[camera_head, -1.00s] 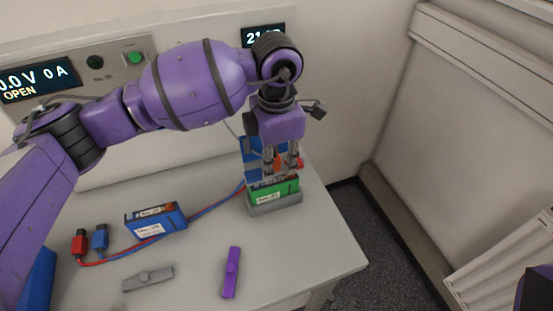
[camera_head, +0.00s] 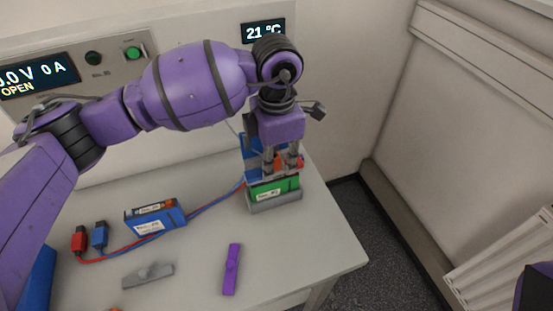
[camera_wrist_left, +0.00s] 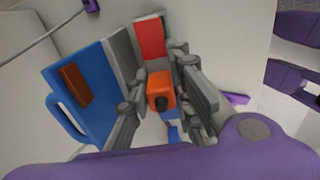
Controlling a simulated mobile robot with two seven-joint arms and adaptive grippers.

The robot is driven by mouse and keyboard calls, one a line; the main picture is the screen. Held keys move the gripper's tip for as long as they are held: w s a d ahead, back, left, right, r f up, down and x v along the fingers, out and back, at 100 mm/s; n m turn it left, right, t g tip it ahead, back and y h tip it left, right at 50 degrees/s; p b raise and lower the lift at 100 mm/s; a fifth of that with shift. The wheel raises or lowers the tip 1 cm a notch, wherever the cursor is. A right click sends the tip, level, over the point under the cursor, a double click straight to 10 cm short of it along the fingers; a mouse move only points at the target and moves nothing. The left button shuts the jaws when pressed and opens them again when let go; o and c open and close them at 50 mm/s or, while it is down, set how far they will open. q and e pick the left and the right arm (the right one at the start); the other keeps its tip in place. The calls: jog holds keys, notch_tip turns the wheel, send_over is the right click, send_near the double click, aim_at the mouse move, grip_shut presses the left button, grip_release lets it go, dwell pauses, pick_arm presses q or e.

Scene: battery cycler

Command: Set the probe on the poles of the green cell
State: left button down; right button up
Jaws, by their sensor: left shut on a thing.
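The green cell (camera_head: 275,188) stands in a grey holder (camera_head: 277,204) near the table's right end. My left gripper (camera_head: 282,160) points down just above it, shut on an orange part that I take for the probe (camera_head: 278,161). In the left wrist view the probe (camera_wrist_left: 160,88) shows an orange body with a black end between the fingers (camera_wrist_left: 165,100). The fingers hide its lower end and the cell's top, so I cannot tell whether it touches the poles. My right gripper is out of view.
A blue cell (camera_head: 155,218) lies left on the table, near red (camera_head: 79,240) and blue (camera_head: 100,236) plugs with cables. A grey piece (camera_head: 148,276) and a purple piece (camera_head: 231,269) lie in front. A blue upright part (camera_head: 252,150) stands behind the green cell.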

aim_at(277, 155)
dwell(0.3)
